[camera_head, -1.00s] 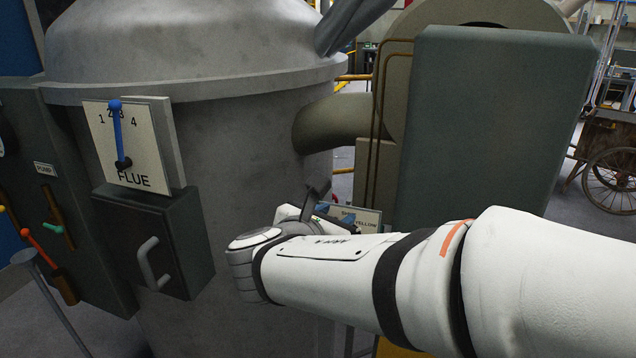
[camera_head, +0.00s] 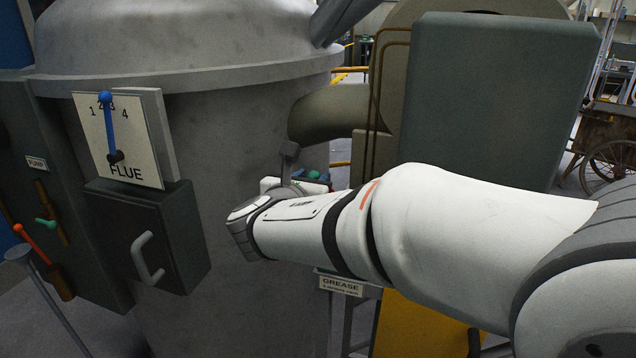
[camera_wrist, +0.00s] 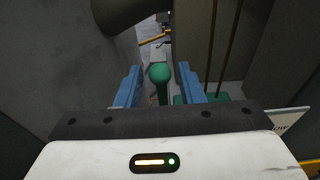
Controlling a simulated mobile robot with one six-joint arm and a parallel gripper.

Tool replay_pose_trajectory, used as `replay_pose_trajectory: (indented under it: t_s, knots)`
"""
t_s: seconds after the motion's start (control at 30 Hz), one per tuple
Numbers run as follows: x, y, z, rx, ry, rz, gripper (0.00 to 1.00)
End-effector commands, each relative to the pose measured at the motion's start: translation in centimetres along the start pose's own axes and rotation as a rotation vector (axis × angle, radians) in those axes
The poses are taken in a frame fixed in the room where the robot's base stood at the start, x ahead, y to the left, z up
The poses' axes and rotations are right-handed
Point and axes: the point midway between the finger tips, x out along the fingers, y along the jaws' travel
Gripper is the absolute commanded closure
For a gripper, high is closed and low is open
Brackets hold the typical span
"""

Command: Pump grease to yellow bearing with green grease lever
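A green ball knob (camera_wrist: 159,73), which looks like the top of the green grease lever, stands between the two blue fingers of my gripper (camera_wrist: 158,84) in the wrist view. The fingers are apart, with a gap on both sides of the knob. In the head view the green knob (camera_head: 314,174) shows just beyond my wrist, and my arm hides most of the gripper and the lever's lower part. Another green part (camera_wrist: 217,98) lies beside the right finger. I cannot make out the yellow bearing.
A GREASE sign (camera_head: 340,287) hangs below my arm, near a yellow panel (camera_head: 412,325). The large grey tank (camera_head: 240,120) stands close on the left, with a FLUE lever plate (camera_head: 130,145) and a handled box (camera_head: 150,245). A dark green cabinet (camera_head: 490,100) rises behind my arm.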

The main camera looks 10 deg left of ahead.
Motion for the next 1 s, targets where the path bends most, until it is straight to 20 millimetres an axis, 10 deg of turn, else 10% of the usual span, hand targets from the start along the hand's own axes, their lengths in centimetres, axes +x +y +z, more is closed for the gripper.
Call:
replay_pose_trajectory:
  t_s: [0.3, 1.0]
  knots:
    - [-0.2, 0.0, 0.1, 0.000, 0.000, 0.001, 0.92]
    - [-5.6, 0.0, -3.3, 0.000, 0.002, 0.002, 0.92]
